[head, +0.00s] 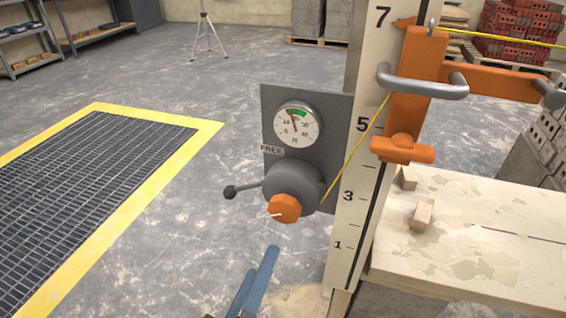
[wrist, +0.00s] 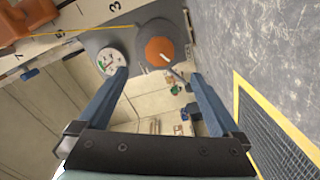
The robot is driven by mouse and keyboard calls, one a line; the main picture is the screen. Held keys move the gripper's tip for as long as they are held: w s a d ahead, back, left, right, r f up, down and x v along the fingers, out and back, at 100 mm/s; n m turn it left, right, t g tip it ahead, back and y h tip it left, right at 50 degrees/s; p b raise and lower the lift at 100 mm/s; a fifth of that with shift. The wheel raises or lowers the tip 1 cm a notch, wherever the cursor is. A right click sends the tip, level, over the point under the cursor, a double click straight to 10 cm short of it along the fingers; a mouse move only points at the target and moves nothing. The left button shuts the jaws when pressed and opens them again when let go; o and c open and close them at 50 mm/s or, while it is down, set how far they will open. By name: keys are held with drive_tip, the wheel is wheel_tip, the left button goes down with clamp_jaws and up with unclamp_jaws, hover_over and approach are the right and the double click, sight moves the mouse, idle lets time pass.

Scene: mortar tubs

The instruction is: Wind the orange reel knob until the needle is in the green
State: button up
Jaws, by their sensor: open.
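The orange reel knob (head: 285,208) sits on the front of a round grey reel (head: 308,181), with a pale mark on its face. Above it is the round gauge (head: 296,123) with a green band at the top. Its needle points up and slightly left, near the green band's left part; exactly where it ends is too small to tell. My gripper (head: 261,262) has blue fingers and is open and empty, below and in front of the knob. In the wrist view the knob (wrist: 160,51) shows beyond the open fingertips (wrist: 161,73), apart from them.
A crank lever (head: 230,191) with a dark ball end sticks out left of the reel. A yellow line (head: 354,152) runs from the reel up the numbered post (head: 350,197). A board-topped bench (head: 480,235) stands right. A yellow-edged floor grate (head: 90,165) lies left.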

sight(283, 214)
drive_tip(key=shift+r, duration=0.1)
idle(0.3)
drive_tip(key=w+d+n+p, duration=0.1)
drive_tip(key=w+n+p, duration=0.3)
drive_tip(key=n, duration=0.1)
drive_tip(key=w+d+n+p, duration=0.1)
drive_tip(key=w+n+p, duration=0.3)
drive_tip(key=n+p, duration=0.1)
drive_tip(key=w+d+n+p, duration=0.2)
drive_tip(key=w+n+p, duration=0.2)
drive_tip(key=n+p, duration=0.1)
drive_tip(key=shift+w+n, duration=0.25)
drive_tip(key=shift+n, duration=0.45)
